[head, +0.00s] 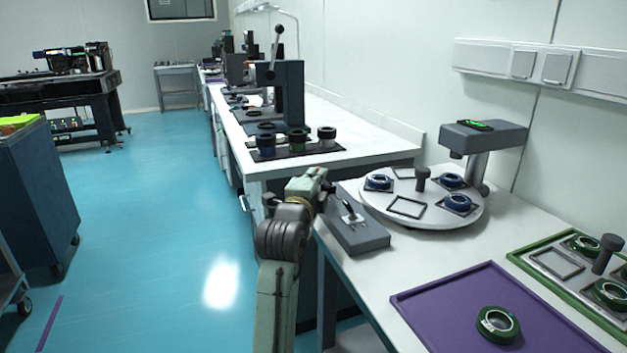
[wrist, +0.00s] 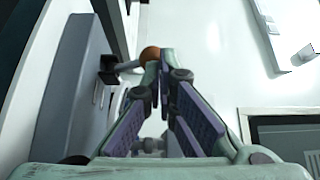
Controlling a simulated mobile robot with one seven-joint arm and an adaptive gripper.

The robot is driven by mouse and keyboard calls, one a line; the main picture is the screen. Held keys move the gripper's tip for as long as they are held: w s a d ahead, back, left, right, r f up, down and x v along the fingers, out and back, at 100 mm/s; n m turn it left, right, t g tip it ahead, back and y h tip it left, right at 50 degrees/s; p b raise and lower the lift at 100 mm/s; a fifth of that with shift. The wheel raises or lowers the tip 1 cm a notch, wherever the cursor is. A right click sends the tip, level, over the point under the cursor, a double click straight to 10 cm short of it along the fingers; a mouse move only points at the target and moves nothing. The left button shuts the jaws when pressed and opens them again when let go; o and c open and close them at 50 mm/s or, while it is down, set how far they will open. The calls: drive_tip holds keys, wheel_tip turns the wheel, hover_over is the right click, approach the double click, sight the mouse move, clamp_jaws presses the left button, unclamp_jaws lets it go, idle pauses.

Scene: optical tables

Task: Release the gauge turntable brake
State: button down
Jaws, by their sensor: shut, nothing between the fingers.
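The gauge turntable (head: 415,218) is a round white disc on the right-hand table. It carries several blue ring parts and empty square frames. A grey brake box (head: 362,236) sits at its near left, with a small metal lever fitting on top. In the wrist view, a short rod ends in an orange-brown knob (wrist: 149,54) and comes from a dark pivot beside the grey housing (wrist: 72,90). My gripper (wrist: 162,72) is shut and empty, its fingertips at the knob; I cannot tell whether they touch. In the head view my gripper (head: 322,183) is just left of the box.
A grey gauge head (head: 483,138) on a post overhangs the turntable's back right. A purple tray (head: 440,296) with a green ring (head: 497,324) and a green-rimmed tray (head: 525,252) lie in front. A white bench (head: 235,135) with a press stands behind. Blue floor is free at left.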

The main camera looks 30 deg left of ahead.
drive_tip(key=shift+w+d+r+m, duration=0.1)
drive_tip(key=shift+w+r+m, duration=0.1)
drive_tip(key=shift+m, duration=0.1)
drive_tip(key=shift+w+d+r+m+g+p, duration=0.25)
drive_tip(key=shift+r+m+g+p, duration=0.1)
drive_tip(key=shift+m+g, duration=0.25)
drive_tip(key=shift+w+d+r+m+g+h+p, duration=0.3)
drive_tip(key=shift+w+d+r+m+g+p, duration=0.2)
drive_tip(key=shift+m+g+p, duration=0.3)
drive_tip(key=shift+w+d+m+g+p, duration=0.6)
drive_tip(key=shift+w+m+g+p, duration=0.35)
drive_tip(key=shift+m, duration=0.25)
drive_tip(key=shift+s+f, duration=0.1)
drive_tip(key=shift+f, duration=0.1)
drive_tip(key=shift+a, duration=0.1)
drive_tip(key=shift+r, duration=0.15)
drive_tip(key=shift+r+p, duration=0.4)
drive_tip(key=shift+r, duration=0.3)
